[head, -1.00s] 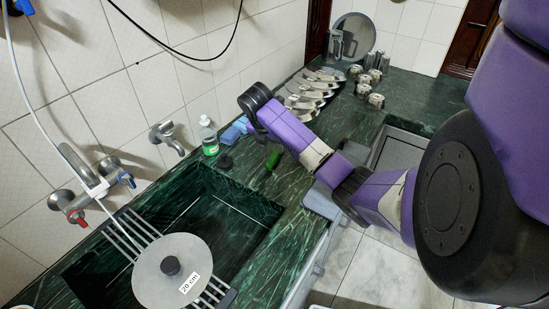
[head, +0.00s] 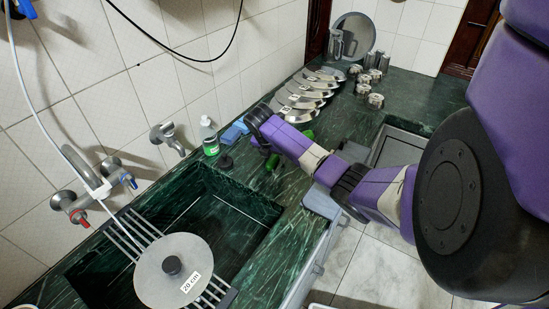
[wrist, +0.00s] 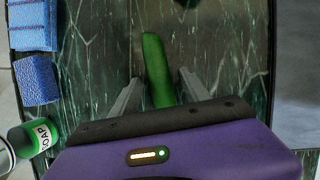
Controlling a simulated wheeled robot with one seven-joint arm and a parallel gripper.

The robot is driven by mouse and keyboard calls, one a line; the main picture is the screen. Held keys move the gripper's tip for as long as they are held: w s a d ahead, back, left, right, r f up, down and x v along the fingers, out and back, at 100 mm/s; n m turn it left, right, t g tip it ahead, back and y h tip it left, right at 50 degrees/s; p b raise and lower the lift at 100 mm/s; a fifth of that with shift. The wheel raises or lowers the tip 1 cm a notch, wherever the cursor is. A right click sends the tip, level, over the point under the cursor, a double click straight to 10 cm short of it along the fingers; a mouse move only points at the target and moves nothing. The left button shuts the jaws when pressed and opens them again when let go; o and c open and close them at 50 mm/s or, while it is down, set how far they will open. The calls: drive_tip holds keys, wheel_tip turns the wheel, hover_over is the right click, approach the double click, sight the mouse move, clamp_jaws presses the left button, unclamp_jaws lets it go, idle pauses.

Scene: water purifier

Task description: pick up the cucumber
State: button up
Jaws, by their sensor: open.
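The green cucumber (wrist: 155,62) lies on the dark green marble counter, lengthwise in the wrist view. My gripper (wrist: 159,78) is open, one finger on each side of the cucumber's near part, with visible gaps. The cucumber's far end extends beyond the fingertips. I cannot tell how high the fingers are above the counter. In the head view part of the cucumber (head: 272,162) shows beside my arm, which hides the fingers. Another green piece (head: 309,134) shows past the arm; I cannot tell whether it is the same cucumber.
A soap bottle (head: 209,139) and blue sponges (head: 233,131) stand near the wall. The sink with a pot lid (head: 173,275) on a rack is at the lower left. Metal plates (head: 306,97) and metal cups (head: 370,85) are farther back.

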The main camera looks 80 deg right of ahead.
clamp_jaws()
drive_tip(key=shift+r, duration=0.1)
